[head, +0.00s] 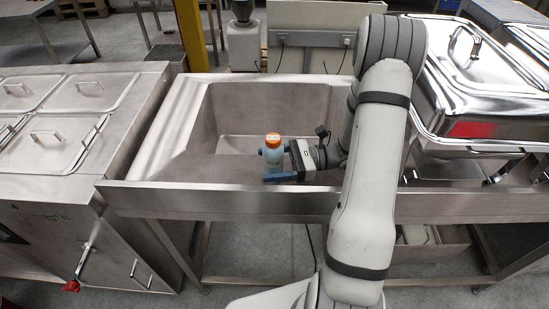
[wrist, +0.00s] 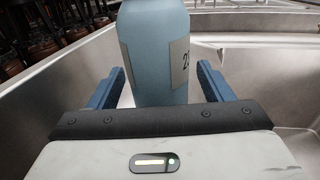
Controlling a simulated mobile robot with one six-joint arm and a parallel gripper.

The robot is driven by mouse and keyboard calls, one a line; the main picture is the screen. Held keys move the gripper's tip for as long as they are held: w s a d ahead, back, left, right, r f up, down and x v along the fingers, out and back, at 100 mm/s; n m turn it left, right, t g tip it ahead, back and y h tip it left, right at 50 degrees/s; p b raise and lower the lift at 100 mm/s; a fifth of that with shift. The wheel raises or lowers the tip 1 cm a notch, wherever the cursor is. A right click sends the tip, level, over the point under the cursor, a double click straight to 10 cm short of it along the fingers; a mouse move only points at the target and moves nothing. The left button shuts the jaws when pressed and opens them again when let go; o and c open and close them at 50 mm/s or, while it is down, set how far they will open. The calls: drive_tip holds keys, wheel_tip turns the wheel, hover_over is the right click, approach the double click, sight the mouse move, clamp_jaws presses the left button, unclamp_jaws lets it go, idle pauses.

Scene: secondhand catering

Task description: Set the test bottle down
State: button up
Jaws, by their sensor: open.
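The test bottle (head: 272,158) is light blue with an orange cap and a pale label. It stands upright at the front of the steel sink unit, near its raised front edge. In the wrist view the bottle (wrist: 154,50) is between the two blue fingers, with a visible gap on each side; its top is out of the picture. My gripper (head: 277,171) is open around the bottle, reaching in from the right. It also shows in the wrist view (wrist: 160,88). The bottle's base is hidden, so its contact with the surface below cannot be seen.
The sink basin (head: 270,105) lies behind the bottle. A bare steel drainboard (head: 190,167) is to the left, beside a counter with lidded pans (head: 60,130). A shiny chafing dish (head: 480,85) stands to the right of my arm. The front rim (head: 220,200) is raised.

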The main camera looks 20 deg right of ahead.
drive_tip(key=shift+w+a, duration=0.1)
drive_tip(key=shift+a, duration=0.7)
drive_tip(key=shift+c, duration=0.2)
drive_tip(key=c, duration=1.3)
